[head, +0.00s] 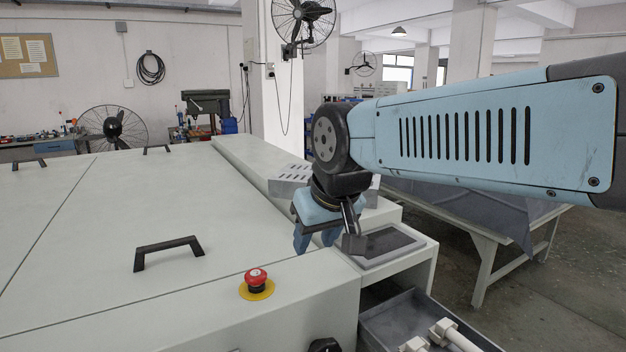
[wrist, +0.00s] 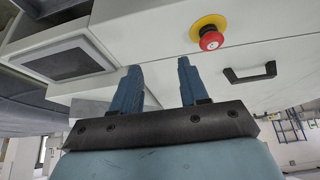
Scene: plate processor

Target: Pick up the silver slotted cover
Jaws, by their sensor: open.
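The silver slotted cover (head: 288,180) sits on the right part of the pale machine top in the head view. It is a light grey block with dark slots, and my arm partly hides its right side. My gripper (head: 316,240) is in front of it, nearer the camera, pointing down and apart from it. In the wrist view my gripper (wrist: 158,68) has its two blue fingers spread with nothing between them. I cannot make out the cover in the wrist view.
A red emergency button (head: 257,278) and a black handle (head: 168,253) rise from the machine top left of my gripper. A dark screen panel (head: 383,244) is just right of it. Below is an open drawer (head: 392,318) with white parts. The left machine top is mostly clear.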

